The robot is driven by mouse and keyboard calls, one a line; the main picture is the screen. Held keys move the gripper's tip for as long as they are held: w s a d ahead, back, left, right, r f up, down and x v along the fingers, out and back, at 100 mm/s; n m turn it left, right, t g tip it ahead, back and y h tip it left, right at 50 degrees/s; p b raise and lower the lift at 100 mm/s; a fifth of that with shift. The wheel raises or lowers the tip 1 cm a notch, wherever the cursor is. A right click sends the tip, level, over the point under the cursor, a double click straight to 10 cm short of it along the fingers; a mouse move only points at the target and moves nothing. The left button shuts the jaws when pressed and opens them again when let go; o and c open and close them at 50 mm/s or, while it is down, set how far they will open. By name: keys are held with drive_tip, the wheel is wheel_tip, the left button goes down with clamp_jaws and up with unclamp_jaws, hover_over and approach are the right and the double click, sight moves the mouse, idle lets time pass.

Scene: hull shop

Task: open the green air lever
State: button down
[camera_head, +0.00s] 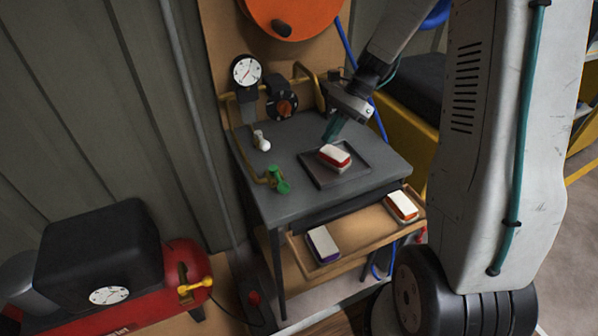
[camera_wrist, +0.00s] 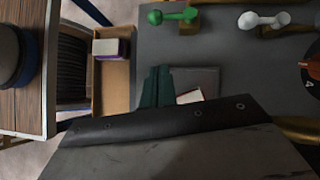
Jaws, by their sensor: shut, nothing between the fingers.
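The green air lever (camera_head: 279,180) is at the left front edge of the grey table, on a brass pipe. It also shows at the top of the wrist view (camera_wrist: 172,16), lying crosswise over a brass fitting. My gripper (camera_head: 331,133) is over the back right part of the table, above the dark tray, well apart from the lever. In the wrist view the green fingers (camera_wrist: 157,86) are together with nothing between them. I cannot tell from these views whether the lever stands open or closed.
A white lever (camera_head: 261,141) stands behind the green one. A red-and-white block (camera_head: 334,156) lies in the dark tray (camera_head: 358,173) below my gripper. The open drawer (camera_head: 350,238) holds purple and orange blocks. A gauge (camera_head: 246,71) and dark knob (camera_head: 282,104) stand behind.

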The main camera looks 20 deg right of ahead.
sight(280, 181)
drive_tip(key=x, duration=0.9)
drive_tip(key=shift+a+f, duration=0.2)
drive_tip(key=a, duration=0.2)
drive_tip(key=a+f, duration=0.1)
drive_tip(key=shift+s+a, duration=0.15)
drive_tip(key=shift+s, duration=0.2)
drive_tip(key=shift+a+f, duration=0.1)
drive_tip(key=shift+a, duration=0.3)
